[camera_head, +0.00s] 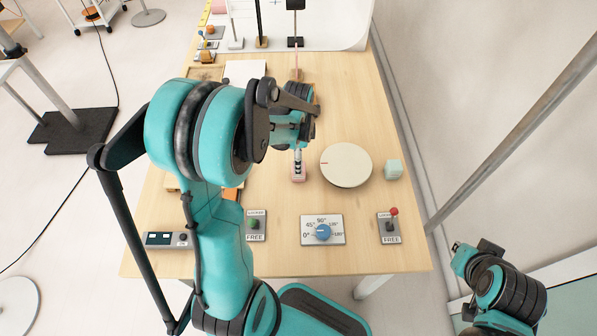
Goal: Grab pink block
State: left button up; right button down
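A small pink block (298,174) is on the wooden table, left of the round white disc. My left arm reaches over the table from the left. Its gripper (298,161) points down at the pink block, with its tips at or just above the block's top. The view is too small to tell whether the fingers are closed on it. My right gripper (464,257) is off the table at the lower right, away from the block, and its fingers are not clear.
A round white turntable (346,165) and a pale green cube (393,169) stand to the right. A blue-knob dial panel (323,231), a green-knob panel (255,225) and a red-knob lever panel (390,226) line the front. Stands (295,25) and a white backdrop (335,25) fill the back.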

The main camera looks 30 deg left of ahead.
pick_arm(q)
jog(key=shift+s+f, duration=0.15)
jog(key=shift+f, duration=0.45)
notch_tip(320, 180, down, 5)
jog(key=b, duration=0.3)
jog(key=shift+d+f, duration=0.15)
jog(key=shift+f, duration=0.05)
jog(key=shift+r, duration=0.1)
jog(key=shift+c, duration=0.6)
jog(key=c, duration=1.3)
